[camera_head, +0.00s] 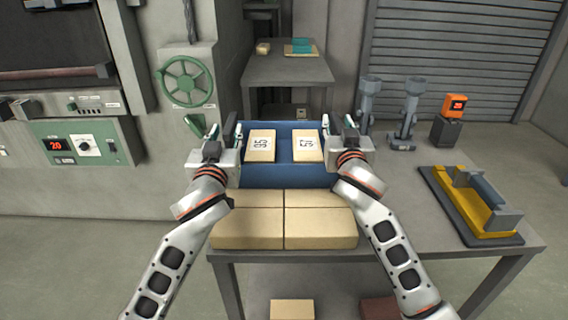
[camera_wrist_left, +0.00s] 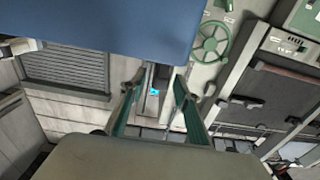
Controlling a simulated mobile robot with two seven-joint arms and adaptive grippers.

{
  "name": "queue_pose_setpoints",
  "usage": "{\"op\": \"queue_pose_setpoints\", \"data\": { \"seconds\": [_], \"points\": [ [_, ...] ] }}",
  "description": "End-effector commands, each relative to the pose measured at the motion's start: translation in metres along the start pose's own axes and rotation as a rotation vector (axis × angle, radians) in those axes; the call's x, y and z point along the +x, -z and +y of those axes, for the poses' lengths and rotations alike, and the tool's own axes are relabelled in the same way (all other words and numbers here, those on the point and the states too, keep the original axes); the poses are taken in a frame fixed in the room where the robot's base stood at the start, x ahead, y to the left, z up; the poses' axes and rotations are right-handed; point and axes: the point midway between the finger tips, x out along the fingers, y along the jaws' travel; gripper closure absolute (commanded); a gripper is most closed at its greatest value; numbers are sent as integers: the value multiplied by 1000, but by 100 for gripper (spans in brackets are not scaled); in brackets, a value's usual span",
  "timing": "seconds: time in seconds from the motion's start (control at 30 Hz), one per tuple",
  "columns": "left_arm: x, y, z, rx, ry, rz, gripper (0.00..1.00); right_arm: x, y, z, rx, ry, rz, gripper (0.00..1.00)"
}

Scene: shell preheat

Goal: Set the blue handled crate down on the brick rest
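The blue crate (camera_head: 285,176) sits between my two grippers in the head view, with two numbered tan blocks (camera_head: 261,146) in it. The brick rest (camera_head: 284,231), a bed of tan bricks, lies just in front of the crate on the table. I cannot tell whether the crate touches anything beneath it. My left gripper (camera_head: 222,128) is at the crate's left side. In the left wrist view its fingers (camera_wrist_left: 157,103) stand apart with nothing seen between them, and the blue crate wall (camera_wrist_left: 120,22) fills the top. My right gripper (camera_head: 338,124) is at the right side, its fingers apart. The handles are not clearly seen.
A yellow and grey fixture (camera_head: 468,204), grey stands (camera_head: 409,115) and an orange display (camera_head: 454,105) stand on the right of the table (camera_head: 400,230). A smaller table (camera_head: 287,70) stands behind. The green furnace panel (camera_head: 88,144) and handwheel (camera_head: 186,82) are at the left.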

Motion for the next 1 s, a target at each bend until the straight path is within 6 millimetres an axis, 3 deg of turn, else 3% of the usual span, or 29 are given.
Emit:
{"op": "queue_pose_setpoints", "data": {
  "seconds": [0.1,0.3,0.57,1.0],
  "points": [
    [-26,-1,0,-5,-1,-2,68,0,0,0,0,0,0,68],
    [-55,0,0,-2,1,0,68,0,0,0,0,0,0,68],
    [-68,0,-1,1,2,0,68,-6,0,-1,2,1,0,68],
    [-67,1,0,1,1,1,68,-86,-1,0,4,1,-1,68]
  ]
}}
